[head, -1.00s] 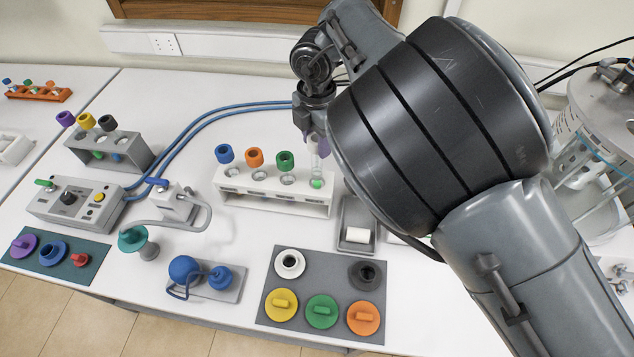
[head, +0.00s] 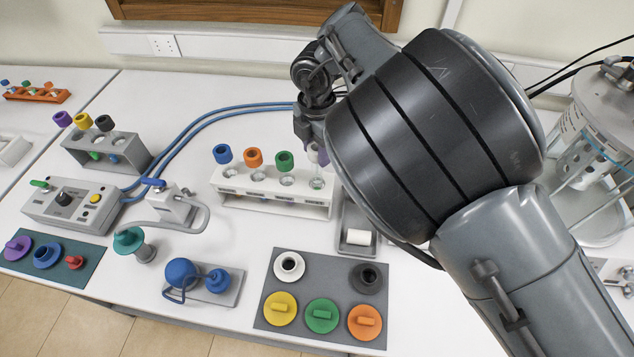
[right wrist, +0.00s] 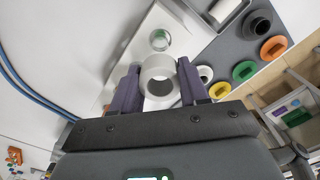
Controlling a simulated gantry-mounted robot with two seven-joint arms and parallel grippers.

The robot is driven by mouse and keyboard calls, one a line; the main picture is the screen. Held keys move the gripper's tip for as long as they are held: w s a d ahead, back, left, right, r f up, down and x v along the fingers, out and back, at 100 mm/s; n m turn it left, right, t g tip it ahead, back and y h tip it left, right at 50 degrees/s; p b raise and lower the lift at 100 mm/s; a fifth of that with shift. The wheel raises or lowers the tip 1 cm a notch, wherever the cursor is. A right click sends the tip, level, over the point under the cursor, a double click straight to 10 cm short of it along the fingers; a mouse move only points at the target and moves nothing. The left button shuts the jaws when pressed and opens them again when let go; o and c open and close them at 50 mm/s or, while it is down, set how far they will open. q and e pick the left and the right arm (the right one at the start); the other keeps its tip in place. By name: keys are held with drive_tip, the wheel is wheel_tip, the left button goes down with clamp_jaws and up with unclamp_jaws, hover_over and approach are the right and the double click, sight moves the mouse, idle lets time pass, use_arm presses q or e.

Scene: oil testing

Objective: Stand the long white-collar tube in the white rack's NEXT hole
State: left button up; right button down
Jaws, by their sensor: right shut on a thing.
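The white rack (head: 272,184) stands mid-table in the head view. Tubes with blue (head: 222,154), orange (head: 253,157) and green (head: 284,160) collars stand upright in it from left to right. My right gripper (head: 314,153) is shut on the white-collar tube (head: 317,171) above the rack's right-end hole. The tube is upright, and its lower end appears to be in that hole; how deep is hard to tell. In the right wrist view the white collar (right wrist: 159,70) sits between the fingertips. My left gripper is not in view.
A grey tray (head: 352,248) with a white cylinder (head: 359,237) lies right of the rack, close to my right arm. A grey mat (head: 300,298) with colored caps lies in front. A grey rack (head: 130,143) stands at the left. A glass vessel stands far right.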

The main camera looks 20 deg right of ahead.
drive_tip(key=shift+f+b, duration=1.2)
drive_tip(key=shift+f, duration=0.4)
drive_tip(key=shift+f+b, duration=0.8)
drive_tip(key=shift+b, duration=0.05)
drive_tip(key=c, duration=0.8)
unclamp_jaws()
drive_tip(key=shift+r, duration=0.1)
drive_tip(key=shift+c, duration=0.2)
drive_tip(key=o, duration=0.4)
drive_tip(key=shift+c, duration=0.2)
